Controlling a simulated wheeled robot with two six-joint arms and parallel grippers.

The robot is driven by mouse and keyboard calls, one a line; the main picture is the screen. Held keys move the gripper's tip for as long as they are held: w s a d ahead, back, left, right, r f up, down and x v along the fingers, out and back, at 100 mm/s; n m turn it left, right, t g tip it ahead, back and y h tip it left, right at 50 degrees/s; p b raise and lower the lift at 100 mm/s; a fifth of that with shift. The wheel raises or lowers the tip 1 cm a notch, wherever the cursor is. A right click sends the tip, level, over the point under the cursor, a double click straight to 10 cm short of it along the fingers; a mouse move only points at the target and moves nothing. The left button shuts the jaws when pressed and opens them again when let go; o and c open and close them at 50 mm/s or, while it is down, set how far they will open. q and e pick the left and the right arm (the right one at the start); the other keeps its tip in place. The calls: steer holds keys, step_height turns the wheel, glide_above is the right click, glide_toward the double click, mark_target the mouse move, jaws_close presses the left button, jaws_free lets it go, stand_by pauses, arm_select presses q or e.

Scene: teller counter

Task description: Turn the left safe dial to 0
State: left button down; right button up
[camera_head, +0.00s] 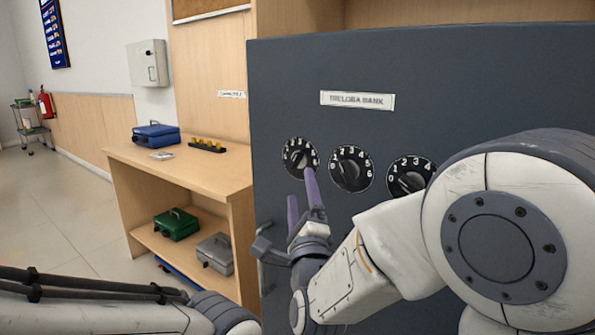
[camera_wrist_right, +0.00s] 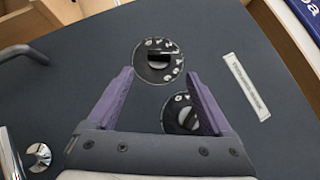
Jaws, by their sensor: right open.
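The left safe dial (camera_head: 300,157) is a round black dial with white numerals on the dark grey safe door (camera_head: 420,90). It is the leftmost of three dials in the head view. My right gripper (camera_head: 301,190) is open, with purple fingers, just below the left dial; one fingertip overlaps the dial's lower edge. In the wrist view the right gripper (camera_wrist_right: 161,80) holds nothing. My left arm shows at the lower left, its gripper out of view.
The middle dial (camera_head: 351,168) and right dial (camera_head: 410,177) sit beside it; the right one is partly hidden by my arm. A door handle (camera_head: 268,246) is below left. A wooden desk (camera_head: 190,170) with cash boxes stands left of the safe.

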mark_target(296, 163)
steer(key=x, duration=0.9)
steer(key=shift+a+p, duration=0.1)
steer(key=shift+p, duration=0.2)
steer(key=shift+s, duration=0.1)
jaws_close()
